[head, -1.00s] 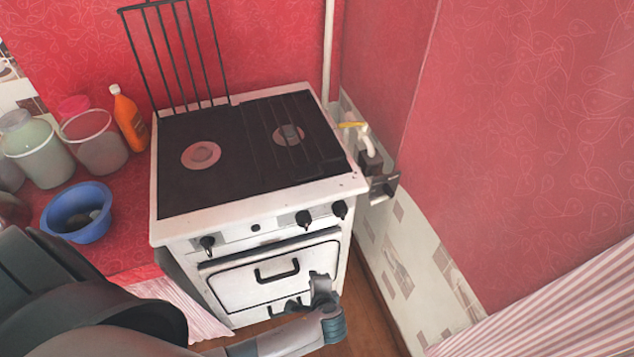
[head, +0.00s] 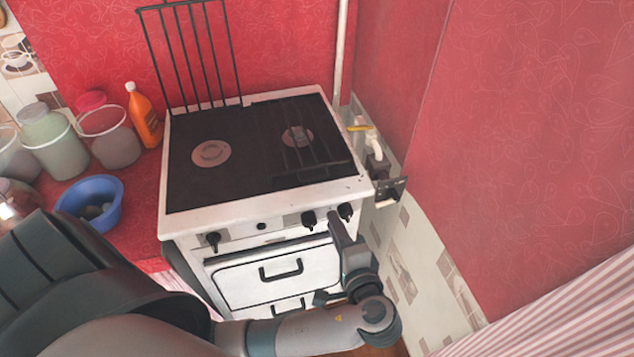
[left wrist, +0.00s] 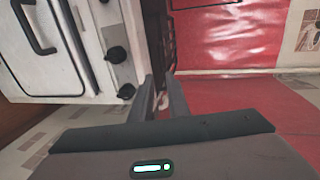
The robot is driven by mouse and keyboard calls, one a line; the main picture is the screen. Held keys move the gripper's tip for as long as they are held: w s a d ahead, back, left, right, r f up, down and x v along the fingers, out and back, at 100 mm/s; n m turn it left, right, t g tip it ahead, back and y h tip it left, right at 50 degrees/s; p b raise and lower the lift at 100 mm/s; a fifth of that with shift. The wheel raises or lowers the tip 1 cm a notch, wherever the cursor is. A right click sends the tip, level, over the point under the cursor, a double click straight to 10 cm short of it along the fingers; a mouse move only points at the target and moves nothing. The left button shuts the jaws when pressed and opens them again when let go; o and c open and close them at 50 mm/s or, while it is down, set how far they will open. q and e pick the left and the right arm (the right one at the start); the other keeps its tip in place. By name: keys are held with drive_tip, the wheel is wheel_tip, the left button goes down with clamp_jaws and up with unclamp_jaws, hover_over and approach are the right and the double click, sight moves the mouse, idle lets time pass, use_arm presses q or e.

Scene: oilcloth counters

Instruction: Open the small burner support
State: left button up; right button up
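The small burner support (head: 300,138) is a dark set of bars lying flat over the right burner of the white stove (head: 262,204) in the head view. My left gripper (head: 334,221) is in front of the stove's right front corner, by the knobs and below the top surface. It is apart from the support. In the left wrist view its two fingers (left wrist: 160,78) stand apart with nothing between them. The stove front with its knobs shows to their left there. My right gripper is not in view.
A larger burner support (head: 194,52) stands upright at the stove's back left. Jars, an orange bottle (head: 144,115) and a blue bowl (head: 88,200) are on the red counter at left. A pipe fitting (head: 378,165) and the red wall (head: 540,150) are close on the right.

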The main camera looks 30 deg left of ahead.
sight(315, 191)
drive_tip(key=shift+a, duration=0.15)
